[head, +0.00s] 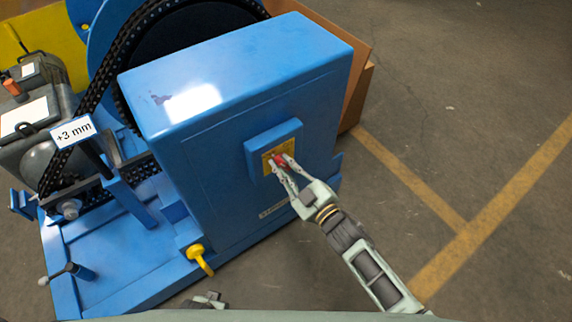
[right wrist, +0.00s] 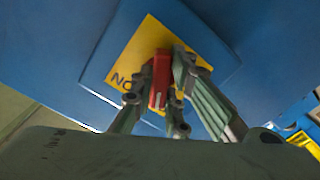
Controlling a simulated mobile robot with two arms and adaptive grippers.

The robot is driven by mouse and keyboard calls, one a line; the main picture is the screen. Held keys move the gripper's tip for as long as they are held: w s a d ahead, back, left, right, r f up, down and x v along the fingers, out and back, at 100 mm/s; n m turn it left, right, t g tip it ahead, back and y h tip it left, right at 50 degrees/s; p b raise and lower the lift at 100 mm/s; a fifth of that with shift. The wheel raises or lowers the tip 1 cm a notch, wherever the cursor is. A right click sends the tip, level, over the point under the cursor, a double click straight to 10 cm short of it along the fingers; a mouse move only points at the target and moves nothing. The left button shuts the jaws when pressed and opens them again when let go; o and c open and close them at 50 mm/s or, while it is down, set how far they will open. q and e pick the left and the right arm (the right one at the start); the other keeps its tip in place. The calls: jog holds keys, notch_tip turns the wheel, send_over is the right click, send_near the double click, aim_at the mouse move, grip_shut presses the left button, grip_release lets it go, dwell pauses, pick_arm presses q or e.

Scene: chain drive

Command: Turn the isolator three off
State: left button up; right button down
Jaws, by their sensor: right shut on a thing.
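The isolator's red handle (head: 279,160) sits on a yellow plate (head: 269,163) on a raised blue panel (head: 261,137) on the front of the blue cabinet. My right gripper (head: 283,166) is shut on the red handle. In the right wrist view the red handle (right wrist: 160,80) stands between the two fingers (right wrist: 163,92), in front of the yellow plate (right wrist: 137,65). Part of the plate's lettering shows; the rest is hidden by the fingers and handle.
The blue cabinet (head: 235,75) stands on a blue base (head: 120,285). A black chain (head: 97,85), a grey motor (head: 30,125) and a "+3 mm" tag (head: 73,131) are at left. A yellow hook-like part (head: 199,258) sticks out low. The floor at right is clear, with yellow lines (head: 410,180).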

jog(key=shift+n, duration=1.3)
jog(key=c, duration=1.7)
grip_release()
jog(key=shift+s, duration=0.1)
jog(key=v, duration=1.2)
